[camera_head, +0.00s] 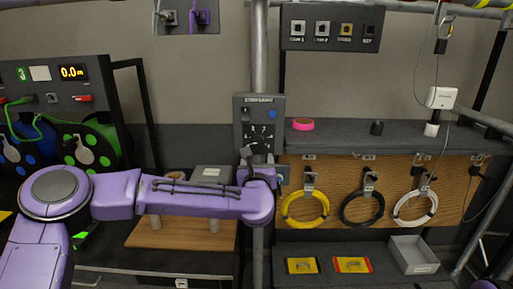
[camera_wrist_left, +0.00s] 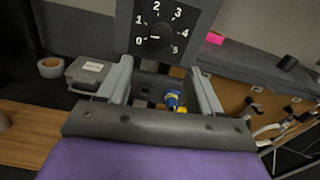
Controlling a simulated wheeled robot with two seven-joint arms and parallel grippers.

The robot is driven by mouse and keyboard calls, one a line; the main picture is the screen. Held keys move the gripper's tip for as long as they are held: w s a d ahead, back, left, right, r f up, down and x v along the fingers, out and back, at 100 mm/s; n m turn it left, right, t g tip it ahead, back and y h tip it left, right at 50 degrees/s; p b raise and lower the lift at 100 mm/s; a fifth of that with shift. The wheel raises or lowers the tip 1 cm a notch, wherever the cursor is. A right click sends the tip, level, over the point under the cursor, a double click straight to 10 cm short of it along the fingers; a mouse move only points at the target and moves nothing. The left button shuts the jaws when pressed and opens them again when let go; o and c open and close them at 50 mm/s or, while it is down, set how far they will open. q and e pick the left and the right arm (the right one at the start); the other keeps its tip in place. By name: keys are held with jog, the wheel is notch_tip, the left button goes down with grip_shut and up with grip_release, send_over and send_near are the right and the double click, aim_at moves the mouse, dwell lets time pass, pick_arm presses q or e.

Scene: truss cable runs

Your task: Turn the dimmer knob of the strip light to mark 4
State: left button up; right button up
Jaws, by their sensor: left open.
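The strip light's grey panel (camera_head: 273,103) stands on the upright pole, and its black dial shows below the label in the head view. In the left wrist view the panel (camera_wrist_left: 203,10) is at the top, with white marks 0 to 5 around a dark knob (camera_wrist_left: 159,32). Where the knob points is too dark to tell. My left gripper (camera_head: 247,153) is just below the dial in the head view. In the left wrist view its fingers (camera_wrist_left: 160,75) are open, spread apart below the dial and not around the knob. My right gripper is not in view.
A blue and yellow fitting (camera_wrist_left: 173,100) shows between the finger bases. A grey case (camera_wrist_left: 88,72) stands left. Cable reels (camera_head: 90,150) stand left.

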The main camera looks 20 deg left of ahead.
aim_at(258, 143)
pick_arm(q)
jog(key=shift+n, duration=0.3)
jog(key=p+x, duration=0.1)
jog(key=x, duration=0.2)
jog(key=p+x, duration=0.2)
jog(key=x, duration=0.1)
jog(key=r+p+x, duration=0.1)
jog(key=p+x, duration=0.1)
jog(key=x, duration=0.1)
jog(key=shift+w, duration=0.25)
jog(key=shift+w+a+f, duration=0.2)
jog(key=shift+w, duration=0.45)
jog(key=c, duration=1.1)
jog(key=shift+o, duration=0.2)
